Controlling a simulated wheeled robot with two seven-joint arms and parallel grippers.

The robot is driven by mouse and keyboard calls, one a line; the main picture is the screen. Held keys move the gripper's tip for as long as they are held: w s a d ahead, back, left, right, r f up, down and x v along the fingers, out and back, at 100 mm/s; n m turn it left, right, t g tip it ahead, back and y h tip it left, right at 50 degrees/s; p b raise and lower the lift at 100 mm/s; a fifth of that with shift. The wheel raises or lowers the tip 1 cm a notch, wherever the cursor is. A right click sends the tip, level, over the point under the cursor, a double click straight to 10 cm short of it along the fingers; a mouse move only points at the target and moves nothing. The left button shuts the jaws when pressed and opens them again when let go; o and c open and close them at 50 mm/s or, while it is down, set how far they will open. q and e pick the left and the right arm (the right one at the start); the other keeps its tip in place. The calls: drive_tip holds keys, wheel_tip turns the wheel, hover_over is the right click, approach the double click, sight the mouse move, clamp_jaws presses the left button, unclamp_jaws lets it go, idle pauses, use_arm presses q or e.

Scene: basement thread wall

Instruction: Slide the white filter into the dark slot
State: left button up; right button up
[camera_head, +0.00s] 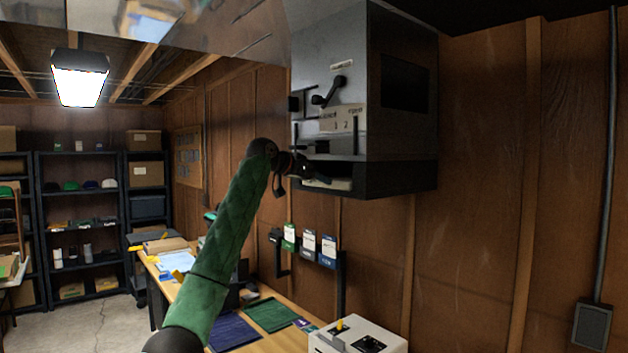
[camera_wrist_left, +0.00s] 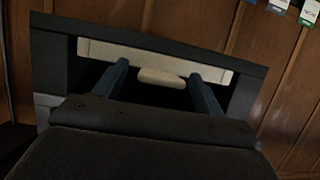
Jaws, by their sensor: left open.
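The white filter (camera_wrist_left: 210,69) lies in the dark slot (camera_wrist_left: 62,62) in the left wrist view, its long pale front edge running across the opening and a rounded tab (camera_wrist_left: 162,78) at its middle. In the head view the filter (camera_head: 335,184) shows as a pale strip low in the grey wall unit, in its dark lower part (camera_head: 400,178). My left gripper (camera_wrist_left: 160,72) is open, with one blue-grey finger on each side of the tab and apart from it. In the head view the left gripper (camera_head: 303,170) is at the slot's front. How deep the filter sits is hidden.
The grey wall unit (camera_head: 395,60) has a black lever (camera_head: 328,92) and a label above the slot. Below, a wooden bench (camera_head: 270,335) holds a white box (camera_head: 355,340) and mats. Small packets (camera_head: 308,243) hang on the wall. Shelves stand at the far left.

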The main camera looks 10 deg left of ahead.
drive_tip(key=shift+s+f, duration=0.1)
use_arm(q)
drive_tip(key=shift+s+a, duration=0.1)
drive_tip(key=b+v, duration=0.4)
drive_tip(key=v, duration=0.3)
drive_tip(key=shift+s+a, duration=0.15)
drive_tip(key=shift+a, duration=0.05)
use_arm(e)
drive_tip(key=shift+w+a+r, duration=0.35)
drive_tip(key=shift+w+r, duration=0.15)
drive_tip(key=shift+w, duration=0.25)
drive_tip(key=shift+w+a+r, duration=0.4)
drive_tip(key=shift+w+r, duration=0.1)
drive_tip(key=shift+w, duration=0.3)
drive_tip(key=shift+w+a+r, duration=0.35)
drive_tip(key=shift+w+r, duration=0.15)
drive_tip(key=shift+w, duration=0.25)
